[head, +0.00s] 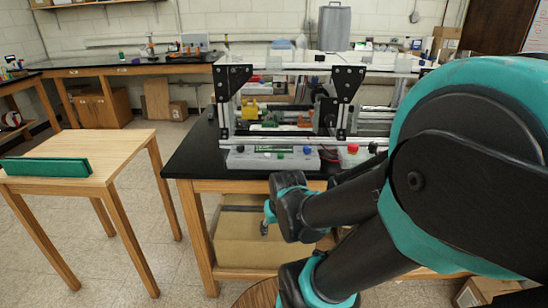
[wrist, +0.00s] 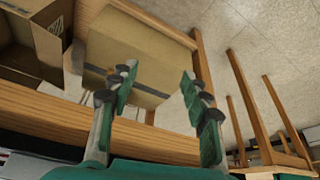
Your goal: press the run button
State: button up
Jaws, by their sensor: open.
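An extrusion frame (head: 290,100) with black corner plates stands on a black-topped bench. At its front edge lies a grey control box (head: 245,159) with small coloured caps, among them a green one (head: 307,150) and a blue one (head: 281,155). A red button (head: 352,147) sits on a pale box just right of it. I cannot read which one is the run button. My gripper (wrist: 158,82) is open and empty in the wrist view, its two fingers well apart.
A wooden table (head: 120,148) with a green block (head: 45,167) stands at the left. A cardboard box (wrist: 135,45) sits low under the bench in the wrist view. The bench's wooden front rail (head: 240,186) lies beside my arm. Floor is clear between table and bench.

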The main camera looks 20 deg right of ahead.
jog(key=shift+w+r, duration=0.15)
jog(key=shift+w, duration=0.05)
jog(key=c, duration=0.4)
jog(key=w+r+n, duration=0.1)
jog(key=w, duration=0.1)
jog(key=w+r, duration=0.2)
jog(key=w+d+r+n, duration=0.1)
jog(key=w+r, duration=0.1)
jog(key=shift+d+n+g, duration=0.1)
jog(key=shift+n+g, duration=0.2)
jog(key=shift+g, duration=0.1)
grip_shut()
jog(key=w+d+r+n+g, duration=0.1)
jog(key=w+d+r+n, duration=0.2)
jog(key=r, duration=0.9)
jog(key=w+d+r+n+g, duration=0.2)
jog(key=w+d+r+n, duration=0.2)
jog(key=w+r+n, duration=0.4)
jog(key=w+r, duration=0.4)
jog(key=w, duration=0.1)
jog(key=shift+n, duration=0.4)
jog(key=shift+d+r, duration=0.1)
